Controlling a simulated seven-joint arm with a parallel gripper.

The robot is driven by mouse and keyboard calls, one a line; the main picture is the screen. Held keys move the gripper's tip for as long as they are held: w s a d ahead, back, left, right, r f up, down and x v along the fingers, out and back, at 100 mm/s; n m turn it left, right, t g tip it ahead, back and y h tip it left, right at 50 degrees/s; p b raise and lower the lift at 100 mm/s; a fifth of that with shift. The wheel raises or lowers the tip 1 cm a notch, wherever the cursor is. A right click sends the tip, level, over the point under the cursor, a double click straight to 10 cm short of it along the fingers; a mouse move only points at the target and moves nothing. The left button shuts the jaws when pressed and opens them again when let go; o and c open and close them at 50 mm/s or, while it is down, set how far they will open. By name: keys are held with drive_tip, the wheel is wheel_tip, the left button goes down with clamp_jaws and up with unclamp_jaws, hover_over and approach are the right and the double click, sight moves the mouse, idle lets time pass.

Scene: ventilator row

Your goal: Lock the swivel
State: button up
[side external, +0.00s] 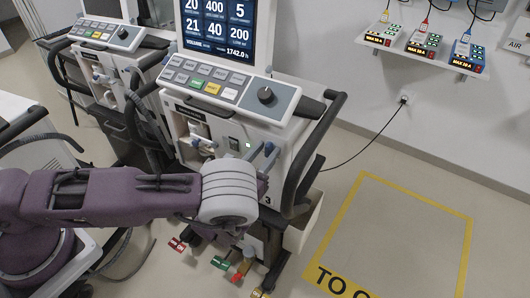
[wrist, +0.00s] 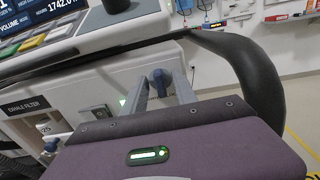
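The nearest ventilator (side external: 225,115) stands in the middle of the side view, with coloured pedals low at its base: a red one (side external: 177,244), a green one (side external: 221,262) and a yellow one (side external: 257,292). I cannot tell which part is the swivel. In the wrist view my gripper (wrist: 161,92) is open, its two grey fingers apart, pointing at the ventilator's front. A blue knob (wrist: 160,78) shows between the fingers; contact cannot be told. In the side view my wrist hides part of the ventilator's lower front.
A dark curved handle (side external: 312,150) rises at the ventilator's right side and crosses the wrist view (wrist: 255,70). A second ventilator (side external: 100,65) stands at left. A yellow floor outline (side external: 345,200) lies at right on clear floor. A wall shelf (side external: 425,52) holds small devices.

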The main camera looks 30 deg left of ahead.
clamp_jaws()
drive_tip(key=shift+n, duration=0.3)
drive_tip(key=n, duration=0.3)
drive_tip(key=shift+a+n, duration=0.1)
drive_tip(key=shift+n, duration=0.2)
drive_tip(key=n, duration=0.4)
drive_tip(key=shift+a+f+n, duration=0.1)
drive_tip(key=shift+n, duration=0.2)
drive_tip(key=n, duration=0.4)
drive_tip(key=shift+n, duration=0.3)
drive_tip(key=shift+f+n, duration=0.1)
drive_tip(key=shift+n, duration=2.1)
